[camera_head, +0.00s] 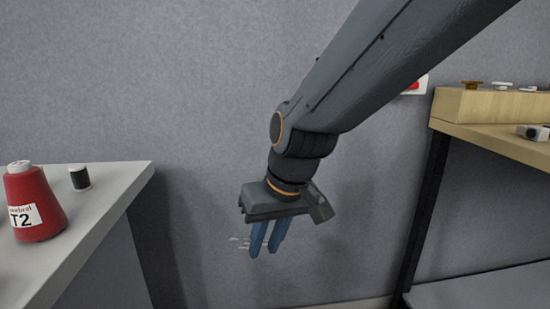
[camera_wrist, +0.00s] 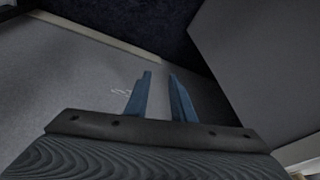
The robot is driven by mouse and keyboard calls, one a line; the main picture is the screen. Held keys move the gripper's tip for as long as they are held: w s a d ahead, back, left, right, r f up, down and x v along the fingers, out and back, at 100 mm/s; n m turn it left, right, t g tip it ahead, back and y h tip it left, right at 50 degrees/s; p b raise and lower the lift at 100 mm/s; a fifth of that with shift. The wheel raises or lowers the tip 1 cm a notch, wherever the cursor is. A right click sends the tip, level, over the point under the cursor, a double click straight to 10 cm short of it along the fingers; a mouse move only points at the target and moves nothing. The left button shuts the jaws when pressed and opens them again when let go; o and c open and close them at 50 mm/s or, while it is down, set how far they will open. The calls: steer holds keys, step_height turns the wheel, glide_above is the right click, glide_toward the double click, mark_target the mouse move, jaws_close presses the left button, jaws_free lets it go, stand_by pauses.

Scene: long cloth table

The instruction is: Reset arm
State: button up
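My gripper (camera_head: 263,252) hangs in the air between the grey-topped table at left and the wooden bench at right, in front of the grey wall. Its two blue fingers point down with a gap between them. In the wrist view my gripper (camera_wrist: 160,76) shows nothing between the fingers, and neither finger touches anything.
The grey-topped table (camera_head: 110,187) at left holds a red cone marked T2 (camera_head: 35,205) and a small dark spool (camera_head: 79,179). The wooden bench (camera_head: 490,139) at right has small items on it. The space around my gripper is clear.

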steer(key=s+f+n+g+h, duration=0.1)
steer(key=s+f, duration=0.4)
steer(key=s, duration=0.3)
steer(key=s+f+n+g+h, duration=0.1)
steer(key=s+f+g, duration=0.1)
steer(key=s+f, duration=0.35)
steer(key=d+r+m+p, duration=0.3)
steer(key=d+r+p, duration=0.7)
steer(key=r+p, duration=0.4)
steer(key=s+d+r+m+p, duration=0.1)
steer(key=d+r+m+p, duration=0.2)
steer(key=d+r+p, duration=0.8)
step_height(320, 180, up, 4)
steer(key=p, duration=0.3)
steer(key=shift+s+f+m+h+p, duration=0.15)
steer(key=shift+s+m+h+p, duration=0.15)
steer(key=shift+m+h+p, duration=0.1)
